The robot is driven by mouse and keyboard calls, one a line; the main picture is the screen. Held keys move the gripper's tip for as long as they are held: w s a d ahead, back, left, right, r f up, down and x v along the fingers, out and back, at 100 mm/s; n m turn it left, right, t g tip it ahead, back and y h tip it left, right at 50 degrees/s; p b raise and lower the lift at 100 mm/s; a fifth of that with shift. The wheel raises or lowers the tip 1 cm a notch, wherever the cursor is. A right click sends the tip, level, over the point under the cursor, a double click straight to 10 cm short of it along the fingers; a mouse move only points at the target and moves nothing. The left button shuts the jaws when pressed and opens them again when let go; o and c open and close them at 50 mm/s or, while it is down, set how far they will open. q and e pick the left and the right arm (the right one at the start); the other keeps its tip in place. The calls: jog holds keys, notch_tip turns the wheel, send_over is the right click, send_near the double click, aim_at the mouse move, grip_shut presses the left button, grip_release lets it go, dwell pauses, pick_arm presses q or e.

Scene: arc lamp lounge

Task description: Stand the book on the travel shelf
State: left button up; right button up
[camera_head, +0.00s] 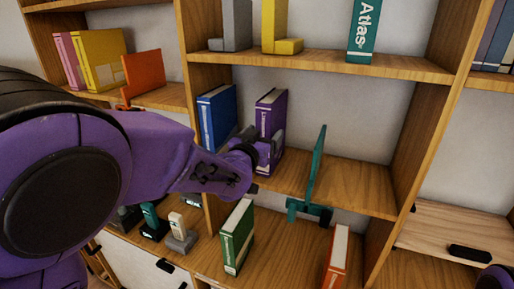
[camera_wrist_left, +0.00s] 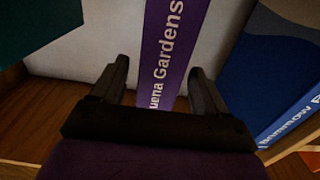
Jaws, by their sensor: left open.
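A purple book (camera_head: 271,108) stands upright on the middle shelf (camera_head: 340,187) in the head view. In the left wrist view, the purple book (camera_wrist_left: 170,45) shows its spine with the letters "uena Gardens". My left gripper (camera_head: 262,156) is at the book's lower front in the head view. In the left wrist view my left gripper (camera_wrist_left: 160,88) is open, with one finger on each side of the spine. I cannot tell whether the fingers touch it. My arm hides part of the shelf. No label shows which shelf is the travel one.
A blue book (camera_head: 217,117) stands left of the purple book. A teal bookend (camera_head: 318,165) stands to its right, with a gap between. A green Atlas book (camera_head: 364,30) stands on the shelf above. Green (camera_head: 238,237) and orange (camera_head: 336,258) books stand below.

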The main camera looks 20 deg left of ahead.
pick_arm(q)
jog(key=s+p, duration=0.5)
jog(key=s, duration=0.3)
jog(key=shift+a, duration=0.15)
